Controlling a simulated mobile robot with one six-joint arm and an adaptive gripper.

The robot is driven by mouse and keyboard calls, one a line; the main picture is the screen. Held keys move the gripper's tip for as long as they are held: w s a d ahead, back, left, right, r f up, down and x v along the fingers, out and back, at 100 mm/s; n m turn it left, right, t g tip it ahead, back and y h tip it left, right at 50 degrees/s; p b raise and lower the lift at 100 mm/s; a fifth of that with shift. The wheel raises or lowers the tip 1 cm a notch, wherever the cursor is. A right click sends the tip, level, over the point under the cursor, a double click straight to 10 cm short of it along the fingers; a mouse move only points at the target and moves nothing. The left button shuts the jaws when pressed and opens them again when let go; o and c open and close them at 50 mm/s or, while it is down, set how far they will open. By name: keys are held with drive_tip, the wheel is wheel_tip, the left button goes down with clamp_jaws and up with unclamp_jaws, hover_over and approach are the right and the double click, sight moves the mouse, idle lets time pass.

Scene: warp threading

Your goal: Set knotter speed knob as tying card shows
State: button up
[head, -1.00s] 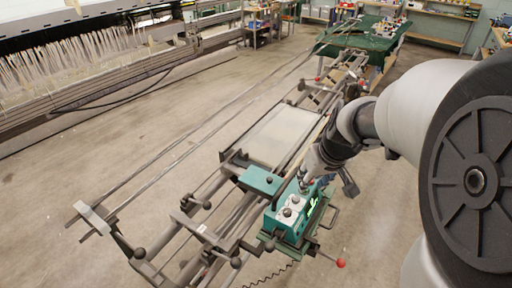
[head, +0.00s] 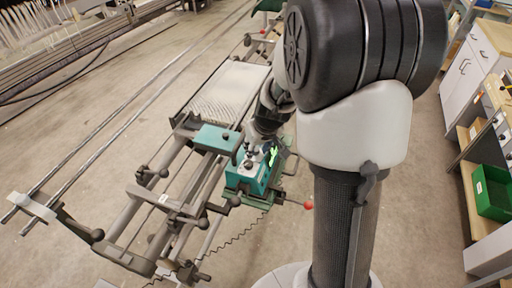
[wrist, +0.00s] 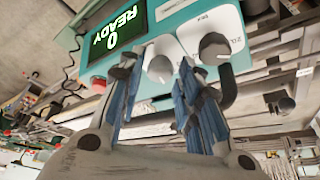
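The teal knotter (head: 242,178) sits on the frame, with white plates and knobs on top. In the wrist view its panel shows a green display (wrist: 117,38) reading "READY" and "0", turned nearly upside down. A red button (wrist: 97,84) is beside it. One pale grey knob (wrist: 159,69) appears between my gripper's fingertips (wrist: 157,70); contact cannot be told. A second, darker-sided knob (wrist: 213,48) is on a white plate with small print, just right of the fingers. My gripper is open, its blue-padded fingers apart. I cannot make out a tying card.
A long metal frame with rails (head: 150,215) carries the knotter. A red-ended lever (head: 307,205) sticks out at its right. A dark bar (wrist: 228,88) lies close to the right finger. Shelving with a green bin (head: 492,190) stands at right. The floor at left is open.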

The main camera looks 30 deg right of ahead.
drive_tip(key=shift+c, duration=0.6)
clamp_jaws()
